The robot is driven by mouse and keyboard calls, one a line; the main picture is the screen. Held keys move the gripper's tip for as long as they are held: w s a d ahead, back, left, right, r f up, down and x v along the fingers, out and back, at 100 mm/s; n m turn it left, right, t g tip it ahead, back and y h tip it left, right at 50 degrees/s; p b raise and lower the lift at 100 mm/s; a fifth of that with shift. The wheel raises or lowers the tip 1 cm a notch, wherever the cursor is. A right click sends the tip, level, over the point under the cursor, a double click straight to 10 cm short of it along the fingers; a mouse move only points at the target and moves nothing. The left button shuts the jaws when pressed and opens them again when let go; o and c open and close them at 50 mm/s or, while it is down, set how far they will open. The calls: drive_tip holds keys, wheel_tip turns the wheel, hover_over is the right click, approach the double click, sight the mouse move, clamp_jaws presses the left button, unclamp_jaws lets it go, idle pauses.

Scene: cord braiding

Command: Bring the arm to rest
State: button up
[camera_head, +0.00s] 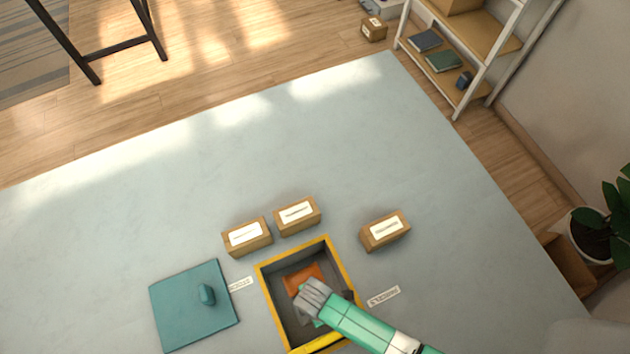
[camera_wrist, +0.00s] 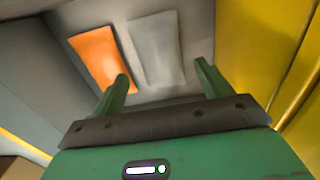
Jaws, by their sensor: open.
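My gripper (camera_wrist: 164,82) is open, its two green fingers apart with nothing between them that I can see it holding. In the head view my gripper (camera_head: 310,300) is over the open yellow-rimmed box (camera_head: 263,283). In the wrist view an orange packet (camera_wrist: 98,58) and a grey packet (camera_wrist: 157,48) lie side by side on the box's grey floor, beyond the fingertips. The orange packet also shows in the head view (camera_head: 301,277). My arm and gripper hide the box's near right part in the head view.
A teal lid with a knob (camera_head: 185,318) lies left of the box. Two cartons (camera_head: 247,237) (camera_head: 297,216) stand behind it and another carton (camera_head: 385,231) stands to the right. A small label (camera_head: 384,296) lies right of the box. The table's far part (camera_head: 250,150) is clear.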

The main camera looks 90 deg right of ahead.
wheel_tip(320, 180, up, 4)
drive_tip(key=shift+p, duration=0.55)
